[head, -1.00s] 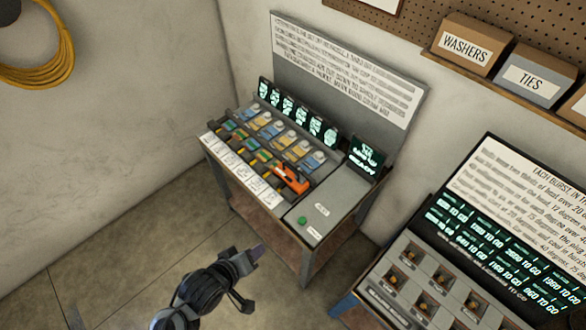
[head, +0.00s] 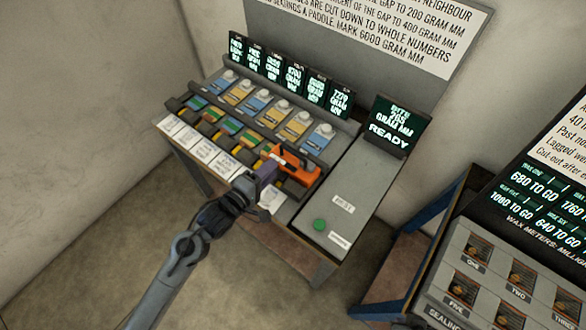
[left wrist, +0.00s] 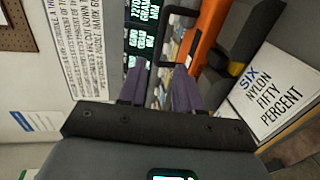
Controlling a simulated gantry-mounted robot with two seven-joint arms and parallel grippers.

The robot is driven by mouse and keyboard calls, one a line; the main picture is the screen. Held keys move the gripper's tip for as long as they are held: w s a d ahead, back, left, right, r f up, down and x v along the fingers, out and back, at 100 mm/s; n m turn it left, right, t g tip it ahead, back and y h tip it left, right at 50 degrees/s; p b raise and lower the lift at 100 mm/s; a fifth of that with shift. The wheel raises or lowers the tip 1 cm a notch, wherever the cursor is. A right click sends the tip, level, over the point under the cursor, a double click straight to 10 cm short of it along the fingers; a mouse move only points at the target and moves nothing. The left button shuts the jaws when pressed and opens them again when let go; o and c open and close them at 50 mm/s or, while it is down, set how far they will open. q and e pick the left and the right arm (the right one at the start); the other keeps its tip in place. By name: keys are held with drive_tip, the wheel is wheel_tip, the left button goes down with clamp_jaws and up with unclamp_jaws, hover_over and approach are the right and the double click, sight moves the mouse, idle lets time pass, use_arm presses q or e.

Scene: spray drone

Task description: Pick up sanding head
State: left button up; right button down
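An orange tool (head: 293,172), which looks like the sanding head, lies at the right end of the row of slots on the grey bench. It has a dark handle loop on top. My left gripper (head: 268,188) is at its near left side. In the left wrist view the orange body (left wrist: 208,32) is right of the two purple fingers. The fingers of my left gripper (left wrist: 158,82) are apart, with only background seen between them. I cannot tell if a finger touches the tool. My right gripper is in neither view.
A screen (head: 390,127) reading READY stands behind a grey panel with a green button (head: 320,224). A second bench (head: 470,285) stands at the right.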

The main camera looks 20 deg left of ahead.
sight(289, 151)
use_arm(q)
drive_tip(key=x, duration=0.4)
drive_tip(key=shift+a+r, duration=0.15)
drive_tip(key=shift+b+x, duration=0.5)
drive_tip(key=shift+x, duration=2.8)
clamp_jaws()
